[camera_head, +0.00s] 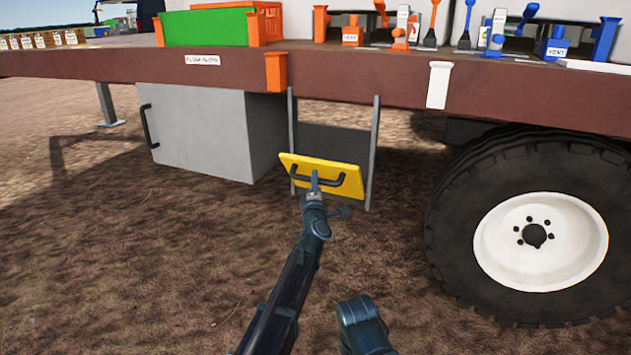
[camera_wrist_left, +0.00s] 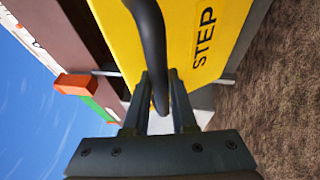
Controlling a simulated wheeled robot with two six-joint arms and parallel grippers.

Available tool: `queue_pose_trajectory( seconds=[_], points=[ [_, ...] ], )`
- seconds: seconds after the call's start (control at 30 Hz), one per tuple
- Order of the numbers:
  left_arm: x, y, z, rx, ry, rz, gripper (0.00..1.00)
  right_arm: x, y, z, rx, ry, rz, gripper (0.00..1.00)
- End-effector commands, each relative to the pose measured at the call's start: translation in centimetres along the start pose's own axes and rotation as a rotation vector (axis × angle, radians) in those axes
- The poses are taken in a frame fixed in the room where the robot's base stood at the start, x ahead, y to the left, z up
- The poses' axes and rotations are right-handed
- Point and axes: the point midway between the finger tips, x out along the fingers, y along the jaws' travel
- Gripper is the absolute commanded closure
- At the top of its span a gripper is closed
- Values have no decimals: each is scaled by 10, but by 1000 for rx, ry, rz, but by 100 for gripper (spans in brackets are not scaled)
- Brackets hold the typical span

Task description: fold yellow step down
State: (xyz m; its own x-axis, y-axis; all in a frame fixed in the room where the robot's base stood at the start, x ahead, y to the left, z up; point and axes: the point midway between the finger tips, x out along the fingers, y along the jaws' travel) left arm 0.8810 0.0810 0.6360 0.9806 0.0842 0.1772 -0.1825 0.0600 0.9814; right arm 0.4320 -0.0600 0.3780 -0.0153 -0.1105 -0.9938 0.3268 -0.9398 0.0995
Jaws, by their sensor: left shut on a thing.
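The yellow step (camera_head: 342,178) is a panel with a black bar handle (camera_head: 330,181), tilted between two grey uprights under the brown trailer deck. In the left wrist view the yellow step (camera_wrist_left: 222,28) carries the word STEP, and the black handle (camera_wrist_left: 152,40) runs down between my fingers.
A grey box (camera_head: 205,135) with a black handle hangs left of the step. A large wheel (camera_head: 535,235) stands to the right. The brown deck edge (camera_head: 200,78) runs above, with orange and white brackets. The dirt ground in front is clear.

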Motion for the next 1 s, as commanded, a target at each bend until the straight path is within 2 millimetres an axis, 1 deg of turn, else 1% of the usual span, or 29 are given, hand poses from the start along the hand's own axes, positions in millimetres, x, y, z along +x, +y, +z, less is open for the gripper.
queue_pose_trajectory(
  seconds=[0.1,0.13,0.17,0.2,0.47,0.57,0.67,0.9,1.0],
  points=[
    [2,-1,2,-1,-4,-3,100,0,0,0,0,0,0,28],
    [2,-1,2,-1,-4,-3,70,0,0,0,0,0,0,28],
    [2,-1,2,-1,-4,-2,64,0,0,0,0,0,0,28],
    [2,-1,2,-1,-3,-2,63,0,0,0,0,0,0,28],
    [1,0,1,0,-1,0,63,0,0,0,0,0,0,28],
    [-6,0,0,0,-1,0,63,1,0,0,0,0,0,28],
    [-21,-1,0,1,-2,0,63,4,0,0,0,0,0,28],
    [-77,-1,0,0,-3,0,63,14,-1,-1,0,1,0,28],
    [-97,-1,0,-1,-4,-1,63,18,-2,-1,0,1,0,28]
  ],
)
